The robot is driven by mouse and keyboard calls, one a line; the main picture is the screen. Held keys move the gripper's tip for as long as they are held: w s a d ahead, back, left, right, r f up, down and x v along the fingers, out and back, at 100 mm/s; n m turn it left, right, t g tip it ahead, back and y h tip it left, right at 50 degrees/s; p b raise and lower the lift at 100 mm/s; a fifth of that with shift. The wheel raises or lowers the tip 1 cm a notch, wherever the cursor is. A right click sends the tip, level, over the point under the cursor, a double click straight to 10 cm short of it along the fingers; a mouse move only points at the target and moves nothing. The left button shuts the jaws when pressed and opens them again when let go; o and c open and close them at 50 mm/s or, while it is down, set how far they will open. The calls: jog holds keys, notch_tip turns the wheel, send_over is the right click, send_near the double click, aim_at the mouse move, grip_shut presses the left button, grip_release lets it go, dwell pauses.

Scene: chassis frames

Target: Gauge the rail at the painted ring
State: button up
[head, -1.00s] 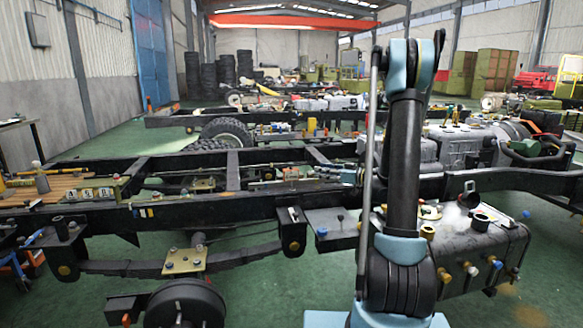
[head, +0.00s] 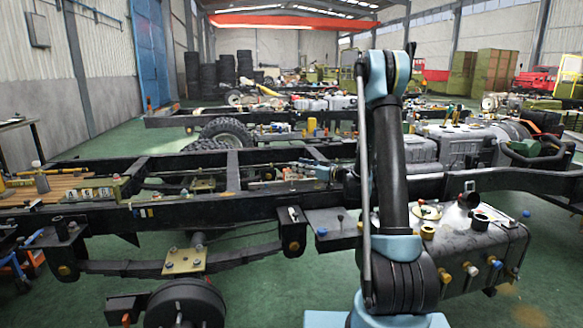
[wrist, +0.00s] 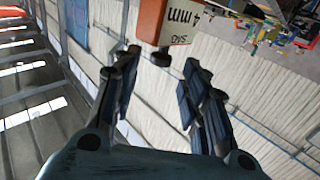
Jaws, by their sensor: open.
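My gripper (wrist: 161,56) is open in the wrist view, its dark fingers apart. An orange and white block (wrist: 166,22) reading "SAG 4 mm" upside down shows just beyond the fingertips. A dark knob on its lower end lies between the fingertips in the picture; I cannot tell whether they touch it. In the head view my arm rises at centre right, and what seems to be my gripper (head: 298,172) is small over the chassis frame. The black near rail (head: 200,214) runs across the picture. I cannot make out a painted ring on it.
A wooden board (head: 75,187) with number blocks (head: 92,194) and a bottle (head: 40,180) lies at left on the frame. A grey tank (head: 460,250) with coloured caps stands right of my arm. Crossbars span the frame.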

jog(key=x, duration=0.5)
jog(key=shift+w+a, duration=0.2)
jog(key=shift+a, duration=0.1)
grip_shut()
